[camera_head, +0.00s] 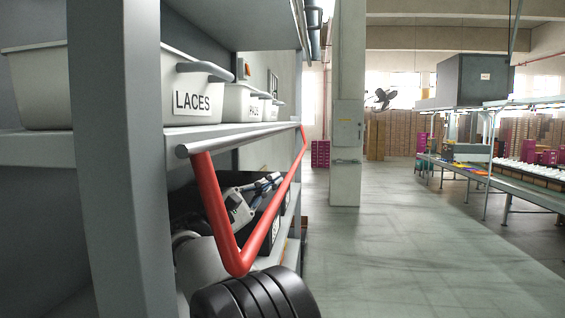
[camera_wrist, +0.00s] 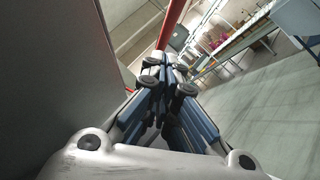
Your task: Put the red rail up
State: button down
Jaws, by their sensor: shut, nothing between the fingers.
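The red rail (camera_head: 214,208) hangs down in a U from the grey bar along the shelf edge, its long lower bar slanting away from me. In the wrist view a red bar (camera_wrist: 174,20) runs past the top, beyond the fingertips. My gripper (camera_wrist: 167,68) is shut and empty, its blue and dark fingers together. In the head view my gripper (camera_head: 269,184) shows behind the rail, between it and the shelf front. I cannot tell whether it touches the rail.
Above the rail, a shelf board (camera_head: 245,132) holds white bins, one marked LACES (camera_head: 120,85). A grey upright (camera_head: 120,160) stands close on the left. A pillar (camera_head: 347,110) stands beyond. The floor (camera_head: 400,240) to the right is clear up to a conveyor line (camera_head: 520,185).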

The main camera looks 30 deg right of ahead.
aim_at(296, 161)
jog(key=shift+w+d, duration=0.15)
jog(key=shift+w, duration=0.5)
jog(key=shift+d+r, duration=0.1)
jog(key=shift+d, duration=0.25)
jog(key=x, duration=0.5)
jog(key=s+x, duration=0.1)
jog(key=x, duration=0.2)
jog(key=shift+d+r, duration=0.3)
jog(key=shift+w+d, duration=0.1)
jog(key=shift+d, duration=0.05)
